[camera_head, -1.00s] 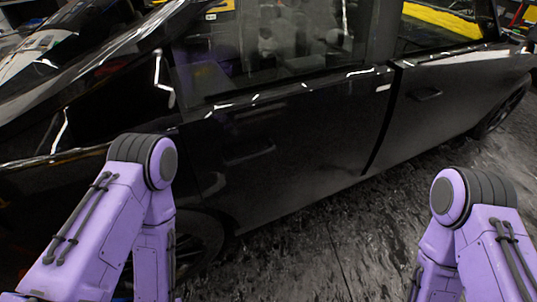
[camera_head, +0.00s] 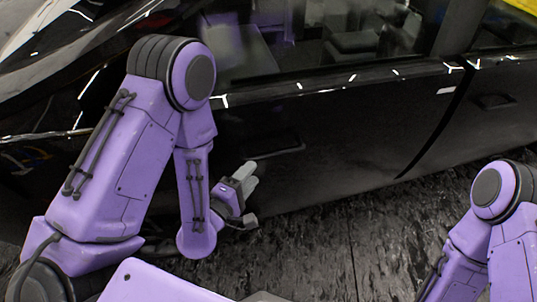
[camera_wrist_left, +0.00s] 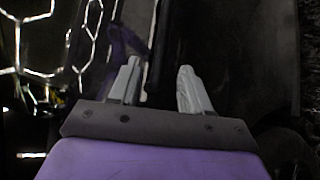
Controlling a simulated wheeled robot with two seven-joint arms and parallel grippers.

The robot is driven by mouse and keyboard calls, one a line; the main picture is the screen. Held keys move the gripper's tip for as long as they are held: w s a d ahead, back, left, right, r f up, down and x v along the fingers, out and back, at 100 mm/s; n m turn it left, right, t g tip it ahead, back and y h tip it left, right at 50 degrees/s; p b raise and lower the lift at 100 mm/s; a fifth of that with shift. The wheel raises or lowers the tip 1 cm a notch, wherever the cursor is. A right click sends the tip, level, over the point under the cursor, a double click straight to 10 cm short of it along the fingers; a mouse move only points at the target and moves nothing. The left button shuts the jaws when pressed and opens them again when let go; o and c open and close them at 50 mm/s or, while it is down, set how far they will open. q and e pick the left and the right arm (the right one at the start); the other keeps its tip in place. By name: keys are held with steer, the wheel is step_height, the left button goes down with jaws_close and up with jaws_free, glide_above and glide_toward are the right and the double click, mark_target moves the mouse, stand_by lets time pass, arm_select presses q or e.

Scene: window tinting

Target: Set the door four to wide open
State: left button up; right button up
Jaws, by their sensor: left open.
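A black car stands in front of me. Its nearer door (camera_head: 330,150) has a handle (camera_head: 278,147) in the upper left part of its panel. A second door (camera_head: 500,125) with its own handle (camera_head: 492,101) is at the right. A dark slanting seam runs between them, and I cannot tell which is door four. My left gripper (camera_head: 254,196) is just below the nearer handle, in front of the panel. It is open and empty. In the left wrist view its two grey fingers (camera_wrist_left: 160,86) are spread before dark bodywork; contact cannot be told. My right gripper is out of view.
The dark, streaked floor (camera_head: 360,235) is clear between the car and my right arm. The car's windows (camera_head: 340,35) are above the doors, with seats visible inside.

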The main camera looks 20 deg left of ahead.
mark_target(266, 158)
arm_select(q)
steer(key=b+x, duration=0.1)
steer(key=x, duration=0.5)
steer(key=shift+w+d+r, duration=0.1)
steer(key=shift+w, duration=0.2)
steer(key=x, duration=0.2)
steer(key=shift+w+f, duration=0.25)
steer(key=shift+w, duration=0.15)
steer(key=shift+w+d+f, duration=0.1)
steer(key=shift+w+f, duration=0.05)
steer(key=shift+w, duration=0.2)
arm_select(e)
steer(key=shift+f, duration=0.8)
arm_select(q)
steer(key=shift+s, duration=0.1)
jaws_close()
